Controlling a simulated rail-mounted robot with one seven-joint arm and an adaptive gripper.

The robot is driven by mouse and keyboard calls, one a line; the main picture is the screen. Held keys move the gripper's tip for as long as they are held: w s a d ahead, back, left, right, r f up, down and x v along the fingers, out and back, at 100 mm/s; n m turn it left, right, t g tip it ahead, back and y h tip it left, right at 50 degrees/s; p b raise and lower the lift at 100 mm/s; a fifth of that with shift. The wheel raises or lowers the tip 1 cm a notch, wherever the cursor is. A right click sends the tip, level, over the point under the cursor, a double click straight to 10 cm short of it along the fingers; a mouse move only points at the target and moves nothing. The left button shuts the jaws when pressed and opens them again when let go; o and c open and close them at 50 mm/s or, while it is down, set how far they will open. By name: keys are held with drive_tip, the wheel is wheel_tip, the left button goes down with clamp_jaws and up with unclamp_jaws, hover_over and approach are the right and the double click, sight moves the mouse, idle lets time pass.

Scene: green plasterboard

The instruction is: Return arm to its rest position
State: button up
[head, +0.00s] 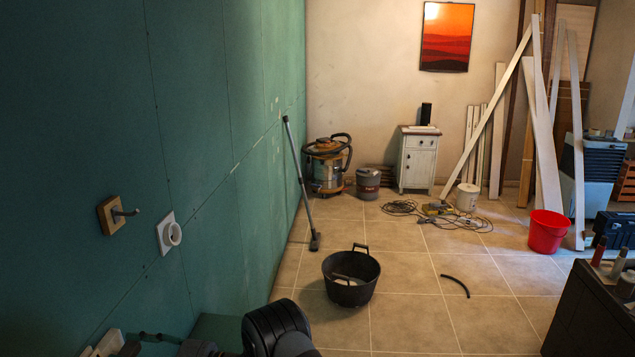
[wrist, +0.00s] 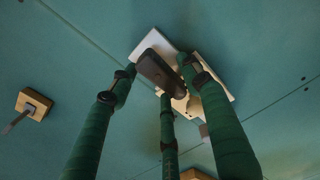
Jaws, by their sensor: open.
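My gripper (wrist: 158,80) shows in the wrist view as several long green-wrapped fingers with dark joints. They are spread open. Beyond the fingertips is a white square plate (wrist: 215,82) on the green wall. A dark elongated piece (wrist: 160,73) lies across the plate in this view; I cannot tell what it is or whether it touches the plate. In the head view the plate (head: 165,217) carries a white ring and nothing is seen in it. My dark arm (head: 275,330) shows at the bottom edge of the head view, reaching left; my fingertips are not clear there.
A wooden block with a metal hook (head: 111,214) is on the green wall (head: 200,100), left of the plate; it also shows in the wrist view (wrist: 33,104). A black tub (head: 351,290) and a red bucket (head: 547,232) stand on the tiled floor. A vacuum wand (head: 302,185) leans on the wall.

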drive_tip(key=shift+a, duration=0.45)
drive_tip(key=shift+d, duration=0.1)
